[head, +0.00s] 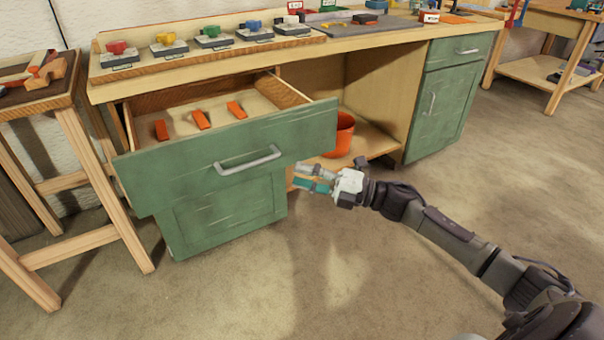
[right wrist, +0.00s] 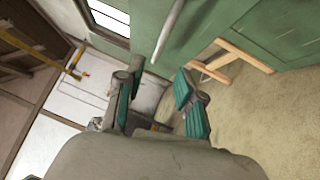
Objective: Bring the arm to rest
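My right gripper (head: 298,176) is in front of the bench's cabinet, to the right of the open green drawer's handle (head: 247,160) and apart from it. Its two teal-padded fingers are spread with nothing between them. They also show apart in the right wrist view (right wrist: 158,88), with the grey handle bar (right wrist: 168,30) beyond them. My right arm reaches in from the lower right of the head view. The drawer (head: 235,145) is pulled out and holds orange blocks (head: 201,119). My left gripper is out of view.
The workbench top (head: 400,36) carries a board with several coloured knobs (head: 165,39). An orange bucket (head: 343,134) stands in the open bay behind my right gripper. A wooden stool (head: 75,170) is at the left. The floor (head: 300,290) in front is clear.

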